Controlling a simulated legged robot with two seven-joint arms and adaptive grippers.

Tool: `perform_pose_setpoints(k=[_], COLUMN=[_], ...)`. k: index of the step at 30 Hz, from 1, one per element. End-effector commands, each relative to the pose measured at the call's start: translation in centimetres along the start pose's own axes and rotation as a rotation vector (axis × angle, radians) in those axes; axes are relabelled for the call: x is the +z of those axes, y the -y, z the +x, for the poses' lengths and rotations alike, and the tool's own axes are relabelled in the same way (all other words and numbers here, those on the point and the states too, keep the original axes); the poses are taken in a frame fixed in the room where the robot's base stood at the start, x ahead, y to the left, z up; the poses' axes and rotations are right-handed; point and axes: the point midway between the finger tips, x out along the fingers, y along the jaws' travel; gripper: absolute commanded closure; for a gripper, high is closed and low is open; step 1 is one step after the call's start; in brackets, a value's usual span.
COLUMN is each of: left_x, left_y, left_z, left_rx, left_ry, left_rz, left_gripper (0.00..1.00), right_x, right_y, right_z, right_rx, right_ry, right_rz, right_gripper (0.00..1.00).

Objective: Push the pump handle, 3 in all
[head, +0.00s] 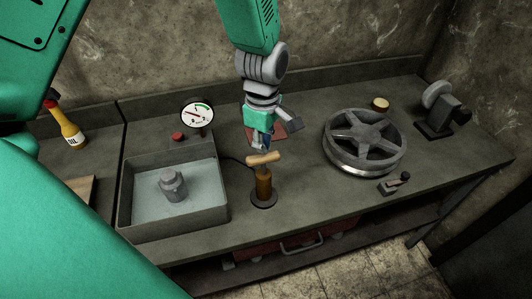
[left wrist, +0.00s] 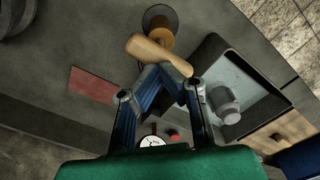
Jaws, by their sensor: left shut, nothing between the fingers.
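The pump has a light wooden T-shaped handle (head: 264,158) on an orange-brown cylinder (head: 264,184) with a dark round base. It stands on the bench just right of the grey basin. My left gripper (head: 263,148) comes down from above and is shut and empty, right at the handle. In the left wrist view the gripper's blue fingers (left wrist: 168,70) meet at the tips beside the wooden handle (left wrist: 158,54); I cannot tell whether they touch it. The cylinder (left wrist: 160,32) shows beyond the handle. My right gripper is not in view.
The basin (head: 222,190) holds liquid and a grey metal part (head: 172,184). A pressure gauge (head: 197,113) and a red button (head: 178,137) stand behind it. A spoked wheel (head: 365,142) lies to the right. A reddish plate (head: 281,133) lies behind the gripper.

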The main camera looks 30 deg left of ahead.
Motion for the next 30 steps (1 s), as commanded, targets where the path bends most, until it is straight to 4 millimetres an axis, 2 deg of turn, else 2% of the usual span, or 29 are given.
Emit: perform_pose_setpoints(k=[7, 18, 30], left_x=[0.0, 0.0, 0.0], left_y=[0.0, 0.0, 0.0], left_z=[1.2, 1.3, 2.7], left_rx=[-0.001, 0.0, 0.001], left_ry=[-0.001, 0.0, -0.001], left_rz=[-0.001, 0.0, 0.0], left_gripper=[1.0, 1.0, 1.0], right_x=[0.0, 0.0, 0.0], right_y=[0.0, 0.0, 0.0], right_z=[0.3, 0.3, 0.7], right_rx=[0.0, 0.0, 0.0], right_ry=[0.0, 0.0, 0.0], right_rz=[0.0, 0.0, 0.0], right_gripper=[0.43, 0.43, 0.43])
